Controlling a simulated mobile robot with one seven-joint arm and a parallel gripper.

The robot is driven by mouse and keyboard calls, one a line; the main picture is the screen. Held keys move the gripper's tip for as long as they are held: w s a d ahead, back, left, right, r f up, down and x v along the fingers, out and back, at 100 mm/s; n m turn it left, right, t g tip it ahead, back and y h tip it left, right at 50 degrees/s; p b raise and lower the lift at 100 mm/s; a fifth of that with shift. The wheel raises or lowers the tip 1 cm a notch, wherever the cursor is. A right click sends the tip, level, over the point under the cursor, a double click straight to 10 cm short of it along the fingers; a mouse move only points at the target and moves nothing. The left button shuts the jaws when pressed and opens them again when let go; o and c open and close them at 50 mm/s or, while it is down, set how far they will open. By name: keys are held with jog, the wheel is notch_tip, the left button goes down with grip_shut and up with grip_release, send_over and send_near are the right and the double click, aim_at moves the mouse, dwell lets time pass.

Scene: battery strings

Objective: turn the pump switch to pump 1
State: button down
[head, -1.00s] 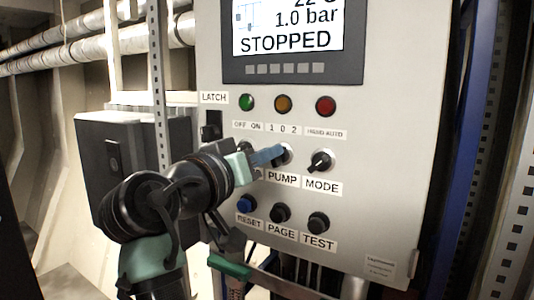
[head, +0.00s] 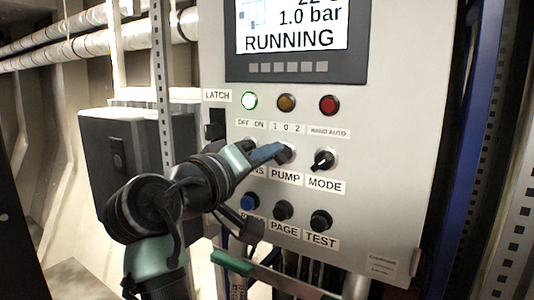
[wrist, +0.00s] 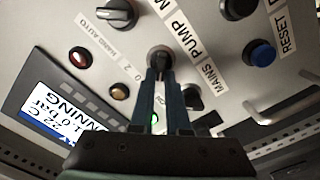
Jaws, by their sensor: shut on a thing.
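The pump switch (head: 288,153) is a dark rotary knob on the grey control panel, above the PUMP label and below the "1 0 2" label. My gripper (head: 280,152) reaches it from the left and is shut on it; its blue fingers cover most of the knob in the head view. In the wrist view my gripper (wrist: 160,72) has its fingertips on the pump switch (wrist: 160,54), which shows just beyond them. The knob's exact pointing is hidden by the fingers. The screen (head: 292,25) reads RUNNING and 1.0 bar, and the green lamp (head: 249,101) is lit.
The mode switch (head: 323,160) is close on the right. The mains switch is mostly behind my gripper. Reset (head: 250,201), page (head: 283,210) and test (head: 320,220) buttons sit below. A dark box (head: 118,150) hangs at left.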

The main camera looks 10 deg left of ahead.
jog(key=shift+a+r, duration=0.1)
jog(key=shift+r, duration=0.05)
jog(key=c, duration=0.9)
grip_release()
jog(key=b+v, duration=0.6)
jog(key=v, duration=0.7)
